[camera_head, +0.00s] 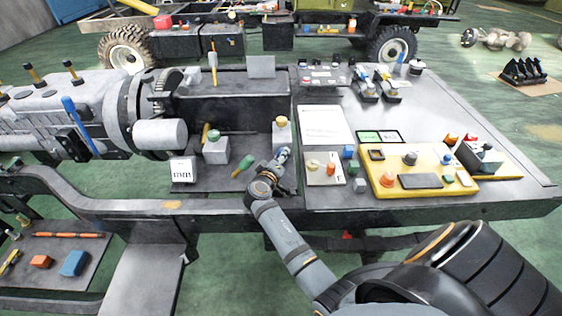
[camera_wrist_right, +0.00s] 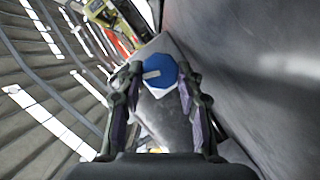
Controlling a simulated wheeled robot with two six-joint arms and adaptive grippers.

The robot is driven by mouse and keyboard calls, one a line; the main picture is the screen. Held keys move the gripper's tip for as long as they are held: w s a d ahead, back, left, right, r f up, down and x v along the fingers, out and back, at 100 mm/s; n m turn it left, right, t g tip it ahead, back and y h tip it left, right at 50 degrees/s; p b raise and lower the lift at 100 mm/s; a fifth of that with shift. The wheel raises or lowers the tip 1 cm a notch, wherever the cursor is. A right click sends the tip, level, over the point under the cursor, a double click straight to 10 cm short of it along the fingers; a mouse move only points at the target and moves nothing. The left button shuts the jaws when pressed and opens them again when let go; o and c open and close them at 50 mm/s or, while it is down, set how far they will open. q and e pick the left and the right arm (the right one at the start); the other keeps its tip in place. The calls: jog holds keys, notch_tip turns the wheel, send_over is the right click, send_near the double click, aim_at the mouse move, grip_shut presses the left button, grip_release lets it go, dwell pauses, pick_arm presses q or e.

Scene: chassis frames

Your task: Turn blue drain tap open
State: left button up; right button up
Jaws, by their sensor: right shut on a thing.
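The blue drain tap (camera_wrist_right: 158,68) is a round blue knob with a pale mark on its face, in the right wrist view. It sits in front of a light grey block (camera_wrist_right: 164,43). My right gripper (camera_wrist_right: 160,75) has one finger on each side of the knob and is shut on it. In the head view my right gripper (camera_head: 283,156) is at the recessed bay in the middle of the chassis frame. The blue tap cannot be made out there, as the gripper covers that spot. My left gripper is in neither view.
Left of my right gripper are a green-handled tap (camera_head: 244,165) and a grey block with a green knob (camera_head: 215,148). A block with a yellow-orange knob (camera_head: 281,131) stands just behind it. A yellow control panel (camera_head: 448,191) is on the right. A dark wall (camera_wrist_right: 240,70) runs close beside the right wrist.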

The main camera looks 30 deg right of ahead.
jog(key=shift+f+n+h+b, duration=0.15)
jog(key=shift+n+h+b, duration=0.35)
jog(key=shift+n+b, duration=0.45)
jog(key=shift+n, duration=0.25)
jog(key=o, duration=1.2)
jog(key=shift+c, duration=0.2)
jog(key=shift+a, duration=0.1)
